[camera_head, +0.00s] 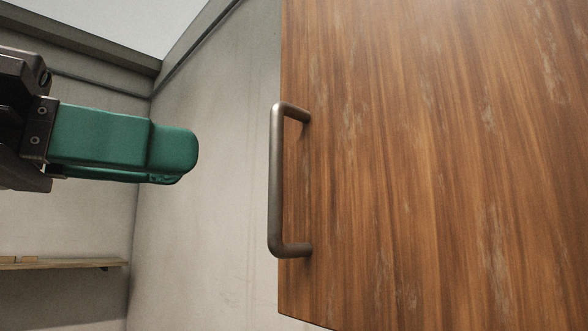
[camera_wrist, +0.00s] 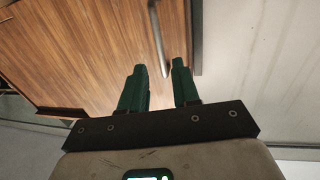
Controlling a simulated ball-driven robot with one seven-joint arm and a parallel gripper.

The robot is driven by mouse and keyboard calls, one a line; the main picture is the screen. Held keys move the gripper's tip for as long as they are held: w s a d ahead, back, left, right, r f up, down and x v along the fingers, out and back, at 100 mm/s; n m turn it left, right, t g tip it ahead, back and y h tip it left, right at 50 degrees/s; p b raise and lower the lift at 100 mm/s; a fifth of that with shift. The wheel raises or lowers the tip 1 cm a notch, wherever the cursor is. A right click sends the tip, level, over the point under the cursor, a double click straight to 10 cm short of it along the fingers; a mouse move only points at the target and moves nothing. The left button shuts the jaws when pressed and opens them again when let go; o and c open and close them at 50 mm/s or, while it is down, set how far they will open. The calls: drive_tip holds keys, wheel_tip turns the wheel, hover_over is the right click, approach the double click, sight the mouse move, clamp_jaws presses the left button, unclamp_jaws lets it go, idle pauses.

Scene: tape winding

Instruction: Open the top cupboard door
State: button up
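The cupboard door (camera_head: 430,160) is a brown wood-grain panel filling the right of the head view; it also shows at the upper left of the wrist view (camera_wrist: 70,50). Its grey metal bar handle (camera_head: 275,180) stands upright near the door's left edge. My gripper (camera_head: 188,156) has green fingers and is left of the handle, with a clear gap between. In the wrist view my gripper (camera_wrist: 159,63) has its fingers apart and empty, and the handle (camera_wrist: 157,38) appears in line with the space between the fingertips. Whether the door is ajar I cannot tell.
A pale wall (camera_head: 205,190) lies behind the gripper and door. A wooden shelf (camera_head: 60,263) is at the lower left of the head view. The space between the fingertips and handle looks free.

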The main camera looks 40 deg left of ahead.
sight(275, 233)
drive_tip(key=p+x, duration=0.2)
drive_tip(key=x, duration=0.7)
drive_tip(key=shift+w, duration=0.3)
drive_tip(key=shift+c, duration=0.4)
clamp_jaws()
